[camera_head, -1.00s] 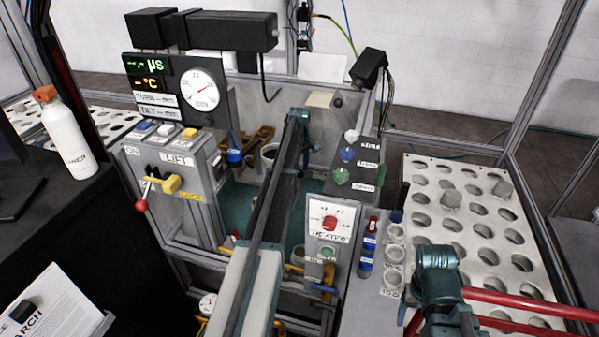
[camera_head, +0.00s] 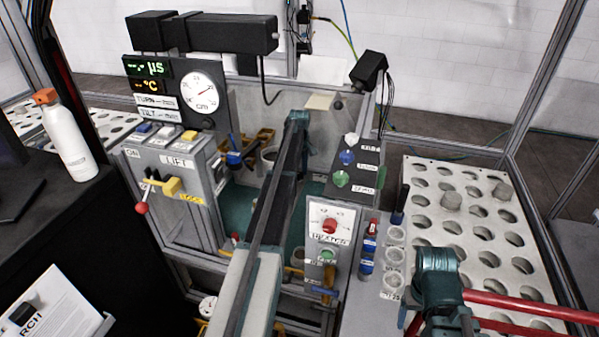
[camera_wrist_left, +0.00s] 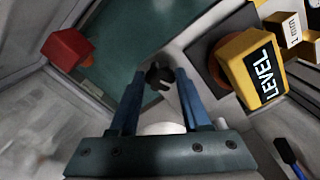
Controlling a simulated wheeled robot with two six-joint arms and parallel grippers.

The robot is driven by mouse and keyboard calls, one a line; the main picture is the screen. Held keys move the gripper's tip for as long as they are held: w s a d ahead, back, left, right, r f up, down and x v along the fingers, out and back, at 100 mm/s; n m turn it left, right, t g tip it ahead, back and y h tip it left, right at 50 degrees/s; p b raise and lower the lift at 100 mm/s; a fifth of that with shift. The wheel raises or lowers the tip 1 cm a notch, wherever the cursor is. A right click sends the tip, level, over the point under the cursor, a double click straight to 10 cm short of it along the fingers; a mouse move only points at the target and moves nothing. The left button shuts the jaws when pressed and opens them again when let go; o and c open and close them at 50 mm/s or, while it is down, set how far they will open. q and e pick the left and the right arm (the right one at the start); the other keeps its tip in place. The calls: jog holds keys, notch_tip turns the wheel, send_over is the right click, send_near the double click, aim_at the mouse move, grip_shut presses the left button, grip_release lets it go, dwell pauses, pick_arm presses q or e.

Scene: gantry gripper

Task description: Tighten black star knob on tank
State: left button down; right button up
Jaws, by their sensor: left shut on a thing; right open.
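In the left wrist view a small black star knob (camera_wrist_left: 160,76) lies between the blue fingertips of my left gripper (camera_wrist_left: 160,84). The fingers are shut on it from both sides. In the head view my left arm reaches from the bottom middle into the grey-walled tank (camera_head: 248,98) and hides the knob and the fingers. The teal tank floor also shows in the left wrist view (camera_wrist_left: 112,50). My right gripper (camera_head: 437,312) is low at the right, open, its fingers mostly hidden by its own wrist, apart from the tank.
In the left wrist view a yellow LEVEL block (camera_wrist_left: 255,68) is close right of the fingers and a red block (camera_wrist_left: 67,48) is at the left. A control box with a LIFT label (camera_head: 180,162), a dial panel (camera_head: 330,222) and a holed white rack (camera_head: 470,225) surround the tank.

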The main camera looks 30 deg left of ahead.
aim_at(299, 174)
pick_arm(q)
jog(key=shift+m, duration=2.1)
jog(key=shift+c, duration=1.9)
grip_release()
jog(key=shift+r, duration=0.1)
notch_tip(299, 174, up, 14)
jog(key=p, duration=1.3)
jog(key=shift+p, duration=0.4)
jog(key=shift+s+f, duration=0.1)
jog(key=shift+f, duration=0.15)
